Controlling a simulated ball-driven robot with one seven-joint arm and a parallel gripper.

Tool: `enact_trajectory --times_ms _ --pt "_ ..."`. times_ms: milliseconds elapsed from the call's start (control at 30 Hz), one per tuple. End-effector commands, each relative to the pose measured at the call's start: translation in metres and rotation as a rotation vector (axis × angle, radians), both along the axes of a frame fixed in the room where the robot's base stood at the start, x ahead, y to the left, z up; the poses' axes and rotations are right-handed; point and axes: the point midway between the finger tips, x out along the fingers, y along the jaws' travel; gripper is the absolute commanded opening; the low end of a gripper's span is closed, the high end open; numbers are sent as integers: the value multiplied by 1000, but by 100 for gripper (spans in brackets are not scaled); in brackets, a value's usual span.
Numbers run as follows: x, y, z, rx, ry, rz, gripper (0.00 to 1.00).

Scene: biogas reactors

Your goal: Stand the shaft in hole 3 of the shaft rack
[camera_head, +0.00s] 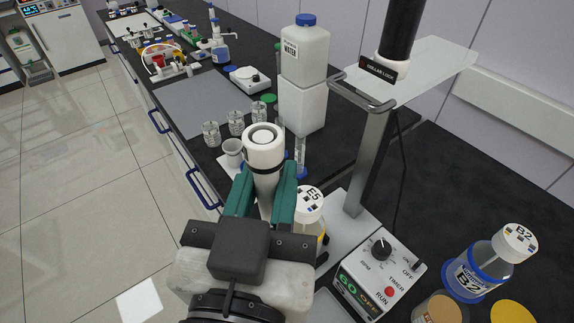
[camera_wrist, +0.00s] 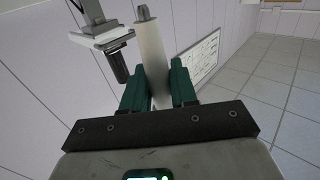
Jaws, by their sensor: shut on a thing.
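A pale, cream-white shaft (camera_head: 265,152) stands up between the green fingers of my gripper (camera_head: 265,186), with a dark band near its upper end and a round, stepped end facing the head camera. The wrist view shows the shaft (camera_wrist: 153,50) with a narrower tip, held between both fingers of my gripper (camera_wrist: 158,85). The shaft is tilted in the head view and is held clear above the bench's near side. My gripper is shut on it. I cannot make out the shaft rack or its hole 3 for sure in either view.
A stirrer with a control box (camera_head: 380,270) and post (camera_head: 368,165) stands right of my gripper. Bottle E5 (camera_head: 309,203) is close beside my fingers. Beakers (camera_head: 236,122), a water container (camera_head: 305,52) and bottle B2 (camera_head: 480,270) share the dark bench. A grey mat (camera_head: 203,105) is bare.

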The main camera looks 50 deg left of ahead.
Motion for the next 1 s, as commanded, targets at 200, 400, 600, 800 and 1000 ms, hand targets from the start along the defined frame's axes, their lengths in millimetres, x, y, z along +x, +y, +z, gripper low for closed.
enact_trajectory --times_ms 200,400,600,800,1000 --pt "-10 -5 8 1 1 1 0" --pt "-11 -5 14 1 1 0 0" --pt "-10 -5 19 1 1 0 0" --pt "-10 -5 24 1 1 0 0" --pt "-10 -5 25 1 1 0 0"
